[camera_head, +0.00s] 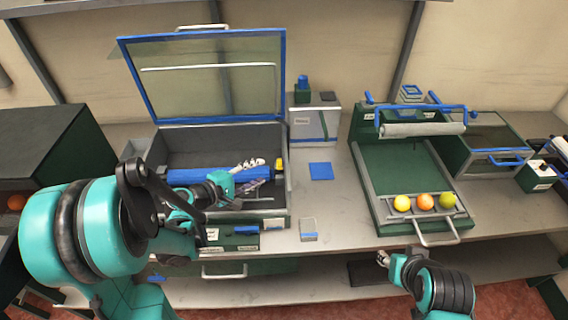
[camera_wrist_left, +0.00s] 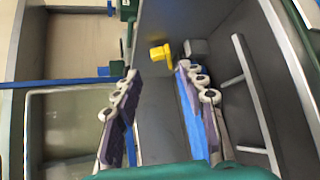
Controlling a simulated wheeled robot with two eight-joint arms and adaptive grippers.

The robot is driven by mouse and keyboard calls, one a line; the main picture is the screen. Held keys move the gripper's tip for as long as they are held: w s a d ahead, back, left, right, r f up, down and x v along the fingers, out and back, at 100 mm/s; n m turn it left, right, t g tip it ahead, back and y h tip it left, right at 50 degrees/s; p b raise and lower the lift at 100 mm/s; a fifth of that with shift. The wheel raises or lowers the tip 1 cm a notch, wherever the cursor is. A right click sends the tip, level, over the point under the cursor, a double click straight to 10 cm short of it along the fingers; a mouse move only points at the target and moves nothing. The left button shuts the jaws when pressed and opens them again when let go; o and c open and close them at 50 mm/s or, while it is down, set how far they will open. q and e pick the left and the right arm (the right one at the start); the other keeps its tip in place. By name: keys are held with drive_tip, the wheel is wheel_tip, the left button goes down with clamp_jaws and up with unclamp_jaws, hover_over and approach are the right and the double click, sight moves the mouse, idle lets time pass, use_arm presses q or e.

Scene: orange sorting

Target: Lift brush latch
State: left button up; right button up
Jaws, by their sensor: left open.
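A dark bin with a raised blue-framed clear lid (camera_head: 205,38) stands left of centre. A long blue bar (camera_head: 205,175), perhaps the brush, lies inside it; part of it shows beside a finger in the left wrist view (camera_wrist_left: 191,118). A small yellow piece (camera_head: 279,164), perhaps the latch, sits at the bin's right inner wall; it also shows in the left wrist view (camera_wrist_left: 160,52). My left gripper (camera_head: 259,174) is open inside the bin, its fingers pointing toward the yellow piece, apart from it. My right gripper (camera_head: 383,258) is low at the front; its jaw state is unclear.
A green tray (camera_head: 400,165) with a grey roller (camera_head: 422,130) holds a yellow, an orange and a green fruit at its front. A blue square (camera_head: 321,171) lies on the table between bin and tray. A dark box (camera_head: 40,140) stands at the left.

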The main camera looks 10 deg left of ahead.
sight(279, 161)
use_arm(q)
drive_tip(key=b+x, duration=0.1)
drive_tip(key=x, duration=0.5)
drive_tip(key=shift+w+d+f+b, duration=0.1)
drive_tip(key=shift+w+d+b, duration=0.15)
drive_tip(key=shift+w+b, duration=0.15)
drive_tip(key=shift+w+d+f, duration=0.1)
drive_tip(key=shift+w+d, duration=0.2)
drive_tip(key=shift+w, duration=0.15)
